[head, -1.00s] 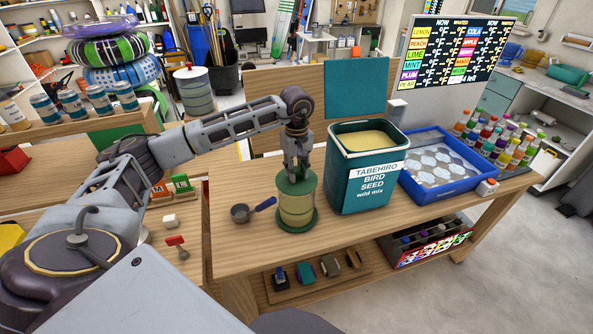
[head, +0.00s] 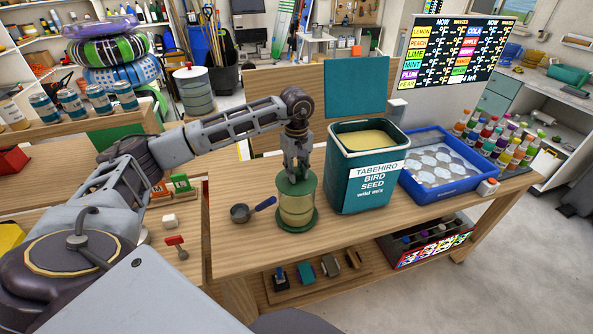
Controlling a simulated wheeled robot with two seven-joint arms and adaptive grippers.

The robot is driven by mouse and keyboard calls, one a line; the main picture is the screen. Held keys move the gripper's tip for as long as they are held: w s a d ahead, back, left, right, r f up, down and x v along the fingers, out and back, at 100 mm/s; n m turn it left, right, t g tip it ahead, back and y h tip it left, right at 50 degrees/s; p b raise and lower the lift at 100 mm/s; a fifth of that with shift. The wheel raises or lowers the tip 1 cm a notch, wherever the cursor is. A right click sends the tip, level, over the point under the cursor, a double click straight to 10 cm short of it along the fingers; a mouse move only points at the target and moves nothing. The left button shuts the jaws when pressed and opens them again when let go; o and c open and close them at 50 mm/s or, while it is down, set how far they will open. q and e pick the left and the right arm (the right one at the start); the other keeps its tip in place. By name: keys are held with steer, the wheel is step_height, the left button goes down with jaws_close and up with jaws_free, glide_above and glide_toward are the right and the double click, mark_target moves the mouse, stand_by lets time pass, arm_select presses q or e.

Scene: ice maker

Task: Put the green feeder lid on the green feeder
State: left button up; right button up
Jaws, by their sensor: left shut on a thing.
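The green feeder (head: 296,208) stands upright on the wooden table, with a clear body showing tan contents and a green base. The green feeder lid (head: 290,186) sits at the top of the feeder, touching or very near its rim; I cannot tell whether it is fully seated. My left gripper (head: 297,177) points straight down from above and is shut on the lid's top; its fingertips are partly hard to make out. My right gripper is not in view.
A teal bird seed bin (head: 360,192) stands close on the right. Beyond it are a blue tray (head: 449,187) and several coloured bottles. The table front (head: 345,233) is clear.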

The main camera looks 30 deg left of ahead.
arm_select(q)
steer(key=shift+f+b, duration=0.35)
steer(key=shift+f, duration=0.1)
stand_by(0.3)
steer(key=o, duration=1.1)
steer(key=shift+r, duration=0.1)
step_height(320, 180, up, 12)
stand_by(1.0)
